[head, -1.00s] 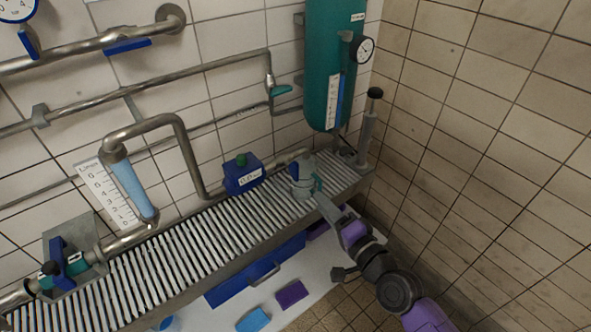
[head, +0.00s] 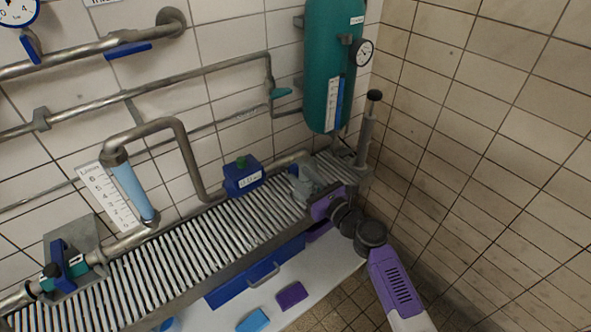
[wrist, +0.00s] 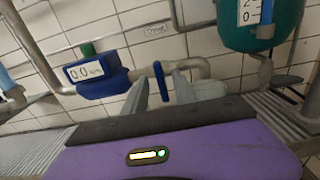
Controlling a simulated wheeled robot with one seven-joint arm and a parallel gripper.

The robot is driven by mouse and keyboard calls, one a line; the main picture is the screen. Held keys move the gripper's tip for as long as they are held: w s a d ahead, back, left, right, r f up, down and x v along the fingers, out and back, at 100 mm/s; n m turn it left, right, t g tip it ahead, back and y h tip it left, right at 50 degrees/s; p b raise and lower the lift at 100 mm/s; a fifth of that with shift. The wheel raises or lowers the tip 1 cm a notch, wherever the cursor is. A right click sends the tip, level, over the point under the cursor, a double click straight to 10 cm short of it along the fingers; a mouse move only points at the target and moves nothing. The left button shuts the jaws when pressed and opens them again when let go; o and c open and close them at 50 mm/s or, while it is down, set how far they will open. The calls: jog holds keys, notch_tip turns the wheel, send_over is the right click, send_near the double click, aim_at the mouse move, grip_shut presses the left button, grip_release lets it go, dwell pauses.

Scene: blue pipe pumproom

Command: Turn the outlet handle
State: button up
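A blue handle (wrist: 161,82) stands upright on the pipe at the right end of the grating.
A blue meter box (head: 242,176) with a green top sits just left of the handle. A teal tank (head: 333,65) hangs above right, with a grey post (head: 366,135) below it. Another blue-handled valve (head: 62,266) is at the far left. The tiled wall (head: 470,120) is close on the right.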

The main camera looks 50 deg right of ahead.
aim_at(298, 173)
jog(key=shift+x, duration=1.75)
grip_shut()
